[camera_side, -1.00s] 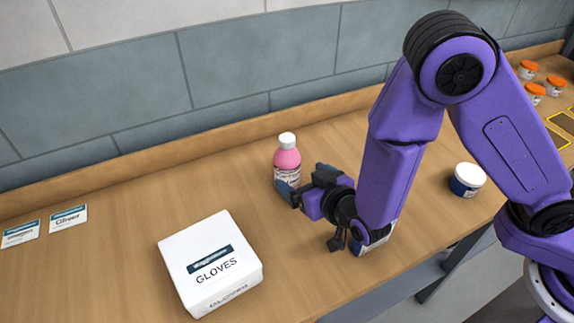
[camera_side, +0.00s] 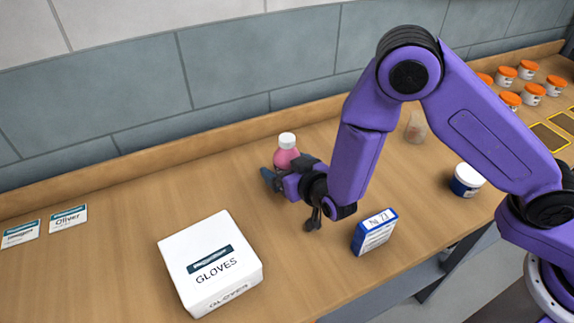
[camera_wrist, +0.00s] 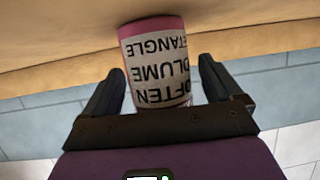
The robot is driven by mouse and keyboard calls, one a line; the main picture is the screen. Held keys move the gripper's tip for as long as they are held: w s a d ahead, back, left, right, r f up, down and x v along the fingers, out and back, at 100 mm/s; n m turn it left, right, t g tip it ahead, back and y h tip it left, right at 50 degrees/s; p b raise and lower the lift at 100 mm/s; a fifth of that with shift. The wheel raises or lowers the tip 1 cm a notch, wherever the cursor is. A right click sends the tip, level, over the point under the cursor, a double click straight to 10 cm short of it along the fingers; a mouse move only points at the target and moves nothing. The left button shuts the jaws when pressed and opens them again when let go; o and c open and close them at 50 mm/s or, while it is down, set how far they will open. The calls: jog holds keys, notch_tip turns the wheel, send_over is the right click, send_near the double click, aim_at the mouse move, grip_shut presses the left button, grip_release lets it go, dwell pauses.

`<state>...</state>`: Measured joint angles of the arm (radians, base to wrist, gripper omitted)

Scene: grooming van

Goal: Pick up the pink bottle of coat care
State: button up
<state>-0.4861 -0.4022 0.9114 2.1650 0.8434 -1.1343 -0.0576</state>
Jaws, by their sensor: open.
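The pink bottle (camera_side: 286,155) with a white cap stands upright on the wooden counter near the back wall. Its lower part is hidden behind my gripper (camera_side: 287,199) in the side view. In the wrist view the bottle (camera_wrist: 155,62) shows its pale label upside down, with words such as "VOLUME". My gripper (camera_wrist: 163,85) is open there, with one dark finger on each side of the bottle. The bottle lies between the fingers, with a visible gap at the right finger. I cannot tell whether the left finger touches it.
A white gloves box (camera_side: 211,262) is at the front left, and a blue and white box (camera_side: 374,233) at the front edge. A white and blue jar (camera_side: 467,180), a clear container (camera_side: 416,127) and several orange-lidded jars (camera_side: 532,94) stand right. Name cards (camera_side: 68,216) lie left.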

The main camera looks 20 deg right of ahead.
jog(key=c, duration=1.2)
jog(key=shift+c, duration=0.2)
jog(key=shift+r, duration=0.15)
